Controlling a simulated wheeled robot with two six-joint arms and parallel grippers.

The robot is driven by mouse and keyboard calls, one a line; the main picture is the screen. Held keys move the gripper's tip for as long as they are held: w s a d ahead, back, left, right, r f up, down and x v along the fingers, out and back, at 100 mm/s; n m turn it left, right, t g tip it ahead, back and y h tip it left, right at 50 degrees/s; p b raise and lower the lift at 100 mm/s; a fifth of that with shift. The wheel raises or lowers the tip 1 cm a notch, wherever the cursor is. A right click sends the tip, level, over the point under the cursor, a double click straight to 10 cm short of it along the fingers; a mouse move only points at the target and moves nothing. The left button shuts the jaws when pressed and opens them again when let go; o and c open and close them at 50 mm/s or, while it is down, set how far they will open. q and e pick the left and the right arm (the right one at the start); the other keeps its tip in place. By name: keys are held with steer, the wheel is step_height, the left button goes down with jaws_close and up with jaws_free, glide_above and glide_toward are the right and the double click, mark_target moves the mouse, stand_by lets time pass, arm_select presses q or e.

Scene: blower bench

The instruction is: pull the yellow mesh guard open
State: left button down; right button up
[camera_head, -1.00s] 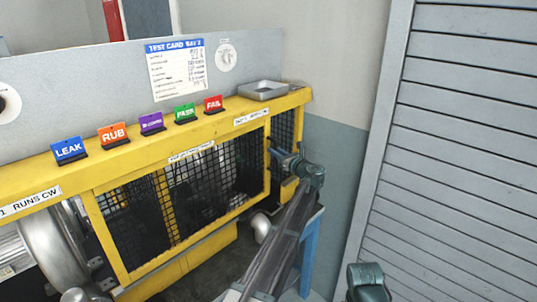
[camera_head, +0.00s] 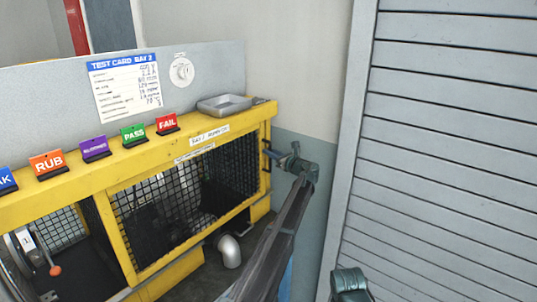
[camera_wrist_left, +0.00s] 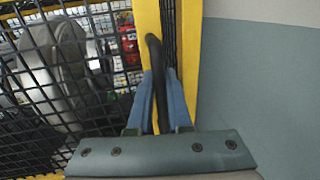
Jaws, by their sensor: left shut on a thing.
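The yellow mesh guard (camera_head: 127,245) is a yellow frame with black wire mesh on the front of the yellow bench; its mesh also shows in the left wrist view (camera_wrist_left: 45,75). A black bar handle (camera_wrist_left: 154,52) stands at its right edge. My left gripper (camera_head: 272,154) is shut on this handle, with blue fingers (camera_wrist_left: 160,88) on both sides of it in the left wrist view. To the left of the guard's frame there is an open gap, with an orange knob (camera_head: 55,271) inside.
A grey tray (camera_head: 224,106) and coloured signs, such as the red FAIL sign (camera_head: 167,123), stand on the bench top. A grey slatted shutter (camera_head: 445,150) stands at the right. A narrow free space lies between bench and shutter.

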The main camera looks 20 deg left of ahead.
arm_select(q)
steer(key=c, duration=0.8)
jaws_free()
steer(key=shift+c, duration=0.2)
steer(key=v, duration=1.3)
steer(key=shift+s+d, duration=0.25)
steer(key=shift+d, duration=0.1)
